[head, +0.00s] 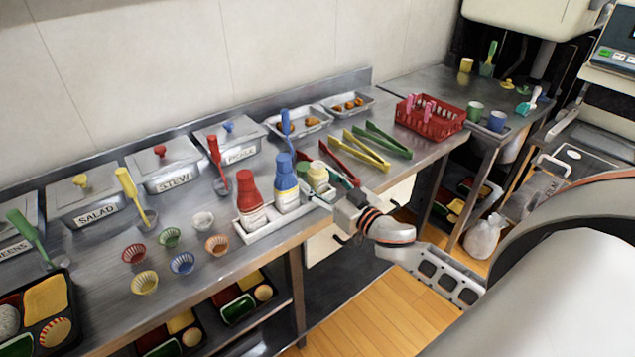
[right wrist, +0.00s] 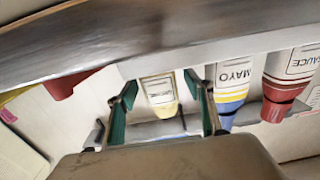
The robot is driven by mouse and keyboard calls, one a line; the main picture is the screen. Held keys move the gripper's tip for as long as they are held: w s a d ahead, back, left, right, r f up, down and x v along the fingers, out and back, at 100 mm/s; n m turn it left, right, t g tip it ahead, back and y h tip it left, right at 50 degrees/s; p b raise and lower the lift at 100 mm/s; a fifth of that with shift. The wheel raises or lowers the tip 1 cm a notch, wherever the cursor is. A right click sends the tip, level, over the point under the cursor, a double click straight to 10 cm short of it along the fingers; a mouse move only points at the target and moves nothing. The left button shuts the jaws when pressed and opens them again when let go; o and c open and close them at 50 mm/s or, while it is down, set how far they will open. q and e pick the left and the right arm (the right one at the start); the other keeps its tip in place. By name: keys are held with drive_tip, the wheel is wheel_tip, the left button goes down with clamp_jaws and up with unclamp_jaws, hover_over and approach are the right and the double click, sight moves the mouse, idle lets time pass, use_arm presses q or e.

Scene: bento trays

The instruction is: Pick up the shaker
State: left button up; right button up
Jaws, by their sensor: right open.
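The shaker (head: 318,179) is a small pale container with a yellowish top, standing at the right end of the white bottle tray (head: 268,227). In the right wrist view the shaker (right wrist: 158,91) shows a pale label and yellow top, lying between the two teal fingers. My right gripper (head: 328,178) reaches in from the right and is open around the shaker, one finger on each side. Whether a finger touches it cannot be told. My left gripper is not in view.
A blue mayo bottle (head: 285,186) stands close beside the shaker, and a red sauce bottle (head: 250,200) stands beyond it. Red tongs (head: 338,160), yellow tongs (head: 366,150) and green tongs (head: 385,139) lie behind. Several small cups stand left of the tray.

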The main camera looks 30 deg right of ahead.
drive_tip(key=shift+w, duration=0.25)
drive_tip(key=shift+c, duration=0.4)
drive_tip(key=c, duration=1.2)
drive_tip(key=shift+o, duration=0.2)
drive_tip(key=shift+r, duration=0.1)
wheel_tip(320, 180, up, 20)
drive_tip(key=p, duration=0.5)
drive_tip(key=shift+p, duration=0.4)
